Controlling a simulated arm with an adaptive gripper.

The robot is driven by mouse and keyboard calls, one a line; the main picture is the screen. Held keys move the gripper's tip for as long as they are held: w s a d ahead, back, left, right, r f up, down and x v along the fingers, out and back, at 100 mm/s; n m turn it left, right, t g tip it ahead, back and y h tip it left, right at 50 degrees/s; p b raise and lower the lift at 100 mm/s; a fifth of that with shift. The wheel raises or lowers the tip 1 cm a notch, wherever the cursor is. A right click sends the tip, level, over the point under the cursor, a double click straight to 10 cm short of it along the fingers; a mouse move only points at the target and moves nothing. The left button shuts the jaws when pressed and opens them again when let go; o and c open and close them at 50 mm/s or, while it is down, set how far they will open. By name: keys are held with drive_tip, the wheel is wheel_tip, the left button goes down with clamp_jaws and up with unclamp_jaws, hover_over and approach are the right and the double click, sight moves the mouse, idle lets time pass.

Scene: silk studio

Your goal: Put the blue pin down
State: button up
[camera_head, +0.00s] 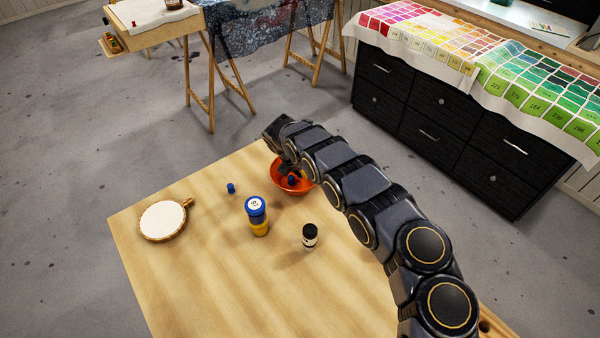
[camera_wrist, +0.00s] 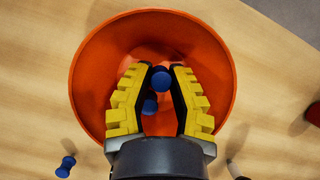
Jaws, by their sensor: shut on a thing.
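My gripper (camera_wrist: 160,78) has yellow-backed fingers with dark pads, and they are shut on a blue pin (camera_wrist: 161,77). The fingertips and the pin are over the orange bowl (camera_wrist: 88,75) in the wrist view. Another blue piece (camera_wrist: 150,105) shows between the fingers, lower in the picture; it seems to lie in the bowl. In the head view the orange bowl (camera_head: 293,191) stands near the table's far edge, with my wrist above it and blue (camera_head: 291,180) showing inside. A separate blue pin (camera_head: 231,188) is on the table left of the bowl, also in the wrist view (camera_wrist: 66,166).
A blue-and-yellow jar (camera_head: 257,226) and a small black bottle with a pale label (camera_head: 309,237) stand on the wooden table (camera_head: 215,270) nearer the camera. A round hoop with white cloth (camera_head: 163,220) lies at the left. The table's front left is clear.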

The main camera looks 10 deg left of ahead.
drive_tip(key=shift+f, duration=0.45)
drive_tip(key=o, duration=0.7)
drive_tip(key=shift+f, duration=0.1)
drive_tip(key=v, duration=1.2)
